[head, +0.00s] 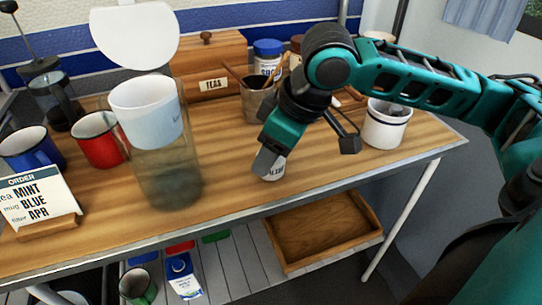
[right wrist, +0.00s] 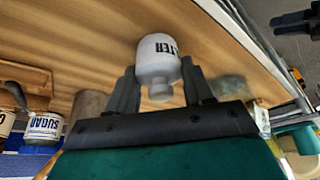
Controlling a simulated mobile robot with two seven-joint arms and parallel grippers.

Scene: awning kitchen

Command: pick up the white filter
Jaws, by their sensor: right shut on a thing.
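The white filter (head: 273,172) is a small white container with dark lettering, near the front edge of the wooden table in the head view. My right gripper (head: 266,161) reaches down over it and hides its upper part. In the right wrist view the filter (right wrist: 158,60) sits between the two dark fingers of the right gripper (right wrist: 160,82), which are shut on it. Its printed letters end in "LTER". I cannot tell whether it still touches the table.
An order card (head: 38,198) stands at front left. A white crock (head: 386,124) is at right. A wooden tray (head: 325,232) lies below.

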